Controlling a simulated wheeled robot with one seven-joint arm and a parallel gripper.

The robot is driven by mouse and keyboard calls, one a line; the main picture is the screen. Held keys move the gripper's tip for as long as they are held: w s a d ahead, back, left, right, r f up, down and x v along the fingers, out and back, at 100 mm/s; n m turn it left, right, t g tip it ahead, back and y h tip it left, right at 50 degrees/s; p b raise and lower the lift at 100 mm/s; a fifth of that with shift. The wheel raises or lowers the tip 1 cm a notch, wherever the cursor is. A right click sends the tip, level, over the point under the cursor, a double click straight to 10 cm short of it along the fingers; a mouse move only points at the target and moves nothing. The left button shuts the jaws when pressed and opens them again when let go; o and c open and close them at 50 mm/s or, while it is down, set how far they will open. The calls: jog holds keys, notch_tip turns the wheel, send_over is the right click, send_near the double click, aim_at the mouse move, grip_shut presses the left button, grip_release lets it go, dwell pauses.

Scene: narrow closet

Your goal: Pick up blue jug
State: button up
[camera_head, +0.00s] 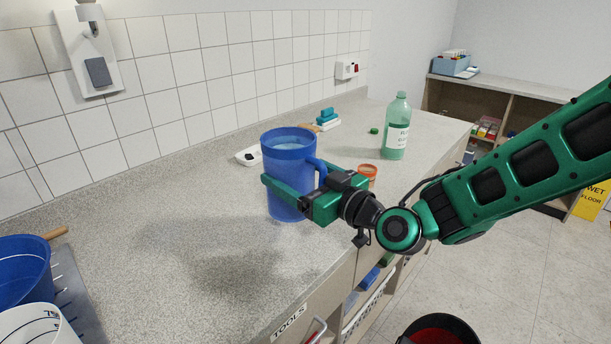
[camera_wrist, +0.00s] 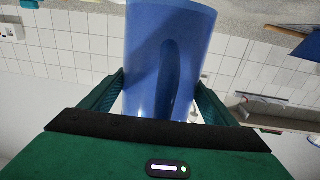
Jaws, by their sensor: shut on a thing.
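The blue jug (camera_head: 288,163) is upright over the grey counter, with its handle toward my gripper. My gripper (camera_head: 288,184) comes from the right and is shut on the jug, one finger on each side of its body. In the wrist view the jug (camera_wrist: 168,60) fills the space between the two green fingers of my gripper (camera_wrist: 160,95). A shadow lies on the counter left of and below the jug. I cannot tell for sure whether its base touches the counter.
A green bottle (camera_head: 396,128) and an orange-lidded jar (camera_head: 367,173) stand to the right on the counter (camera_head: 160,235). A white dish (camera_head: 248,157) and sponges (camera_head: 327,119) lie behind. A blue bucket (camera_head: 22,268) and white container (camera_head: 38,328) stand front left. The counter's left middle is clear.

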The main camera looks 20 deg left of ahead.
jog(key=s+a+r, duration=0.3)
jog(key=s+r, duration=0.1)
jog(key=s, duration=0.1)
jog(key=shift+s+a+r, duration=0.2)
jog(key=shift+s+a, duration=0.05)
jog(key=shift+s, duration=0.05)
dwell(0.4)
jog(key=shift+s, duration=0.15)
